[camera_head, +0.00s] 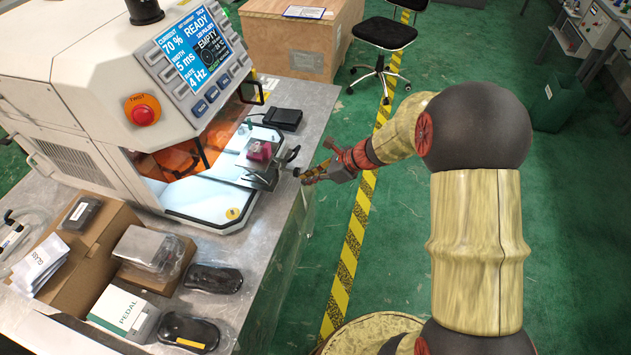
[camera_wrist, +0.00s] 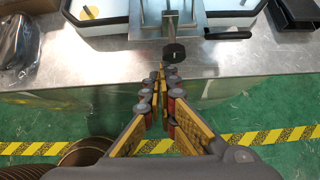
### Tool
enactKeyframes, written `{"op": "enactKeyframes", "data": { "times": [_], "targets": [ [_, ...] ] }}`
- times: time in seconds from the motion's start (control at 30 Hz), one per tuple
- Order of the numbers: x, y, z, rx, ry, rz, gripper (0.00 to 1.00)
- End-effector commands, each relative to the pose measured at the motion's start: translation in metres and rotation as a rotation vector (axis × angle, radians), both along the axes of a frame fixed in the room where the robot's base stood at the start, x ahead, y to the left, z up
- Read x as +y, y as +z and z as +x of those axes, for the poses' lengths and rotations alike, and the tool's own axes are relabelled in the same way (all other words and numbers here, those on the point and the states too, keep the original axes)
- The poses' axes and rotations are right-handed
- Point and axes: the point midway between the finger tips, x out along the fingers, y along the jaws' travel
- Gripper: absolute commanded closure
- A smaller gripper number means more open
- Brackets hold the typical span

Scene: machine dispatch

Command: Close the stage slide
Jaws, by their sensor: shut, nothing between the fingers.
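The stage slide (camera_head: 256,172) is a metal plate sticking out of the front of the white machine (camera_head: 105,80), over the table edge side. A magenta block (camera_head: 260,152) sits on it. A dark round knob (camera_wrist: 174,53) is at the slide's outer end in the wrist view. My gripper (camera_head: 303,177) is just off the table's edge, at the slide's outer end. In the wrist view my gripper (camera_wrist: 160,72) is shut and empty, its tips close below the knob. I cannot tell whether they touch it.
A black pedal-like box (camera_head: 282,118) lies on the table right of the machine. Cardboard boxes (camera_head: 100,262) and bagged dark items (camera_head: 212,278) cover the table's near left. A black lever (camera_wrist: 228,34) is right of the knob.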

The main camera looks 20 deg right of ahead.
Motion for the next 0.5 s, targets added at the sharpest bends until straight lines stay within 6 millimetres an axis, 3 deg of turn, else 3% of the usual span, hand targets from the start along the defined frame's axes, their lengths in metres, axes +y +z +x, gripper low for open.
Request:
{"op": "enactKeyframes", "data": {
  "times": [0.33,0.5],
  "targets": [
    [0.001,0.0,0.001,0.0,0.0,0.0,1.0],
    [0.011,0.0,0.008,0.0,0.003,0.0,1.0]
  ]
}}
